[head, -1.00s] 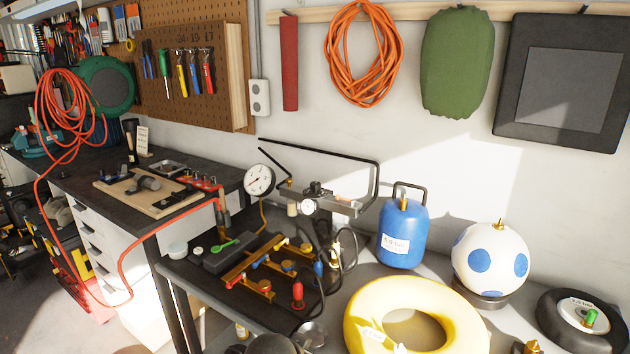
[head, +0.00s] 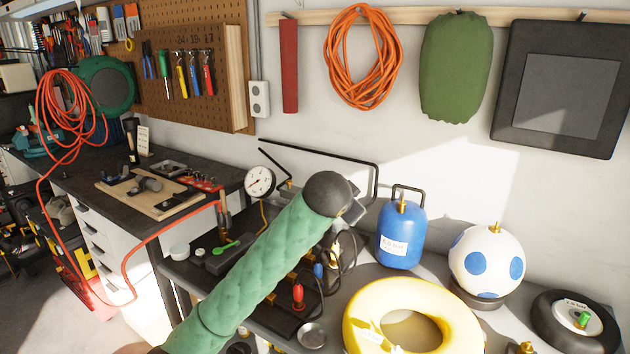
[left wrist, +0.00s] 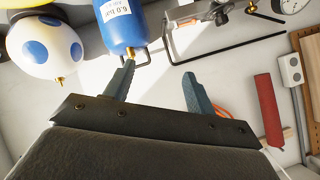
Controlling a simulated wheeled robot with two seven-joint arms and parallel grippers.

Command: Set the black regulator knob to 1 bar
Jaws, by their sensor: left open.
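The knob's setting cannot be read. In the head view my green-sleeved left arm hides the knob; a round white gauge (head: 259,181) shows beside the arm. My left gripper (left wrist: 158,72) is open and empty in the left wrist view, apart from the knob; it is hidden in the head view. My right gripper is not in view.
A blue tank (head: 401,234) stands right of the arm, and in the left wrist view (left wrist: 122,25) it is near one finger. A black bent rail (head: 330,153) runs behind the regulator. A yellow ring (head: 365,310) and a spotted ball (head: 488,258) stand further right.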

